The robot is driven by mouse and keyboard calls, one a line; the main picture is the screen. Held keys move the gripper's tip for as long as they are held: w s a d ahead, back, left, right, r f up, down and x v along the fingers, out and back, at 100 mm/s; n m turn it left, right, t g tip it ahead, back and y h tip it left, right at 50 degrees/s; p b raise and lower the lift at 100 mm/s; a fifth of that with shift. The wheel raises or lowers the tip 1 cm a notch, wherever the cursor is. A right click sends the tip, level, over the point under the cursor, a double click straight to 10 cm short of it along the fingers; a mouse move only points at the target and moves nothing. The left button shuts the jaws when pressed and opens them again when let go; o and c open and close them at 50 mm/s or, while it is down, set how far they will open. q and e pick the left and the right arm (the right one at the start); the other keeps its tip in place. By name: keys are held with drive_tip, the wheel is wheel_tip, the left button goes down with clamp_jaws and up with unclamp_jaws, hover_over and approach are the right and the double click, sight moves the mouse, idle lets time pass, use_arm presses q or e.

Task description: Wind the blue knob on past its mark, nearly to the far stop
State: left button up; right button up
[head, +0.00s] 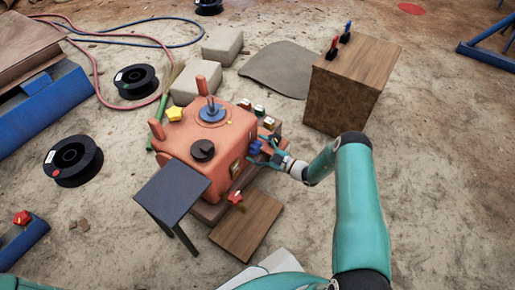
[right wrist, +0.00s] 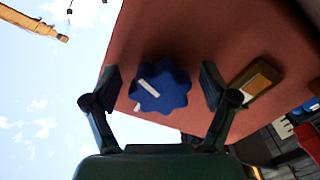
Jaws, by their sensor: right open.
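The blue knob (right wrist: 172,88) is lobed, with a white pointer line on its face. It sits on the side of the orange crusher housing (right wrist: 175,40). The pointer slants toward the upper left in the right wrist view. A small white mark (right wrist: 137,106) shows on the housing at the knob's lower left. My right gripper (right wrist: 160,82) is open, its fingers on either side of the knob with a visible gap at each. In the head view my right gripper (head: 265,157) is at the housing's right side, where the knob (head: 255,147) is small and partly hidden. My left gripper is not seen.
A brass-framed plate (right wrist: 256,82) is close beside the right finger. A red star knob (head: 236,198) is low at the front. A wooden box (head: 350,88) stands behind right.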

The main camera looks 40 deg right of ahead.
drive_tip(key=v, duration=1.2)
drive_tip(key=shift+f, duration=0.1)
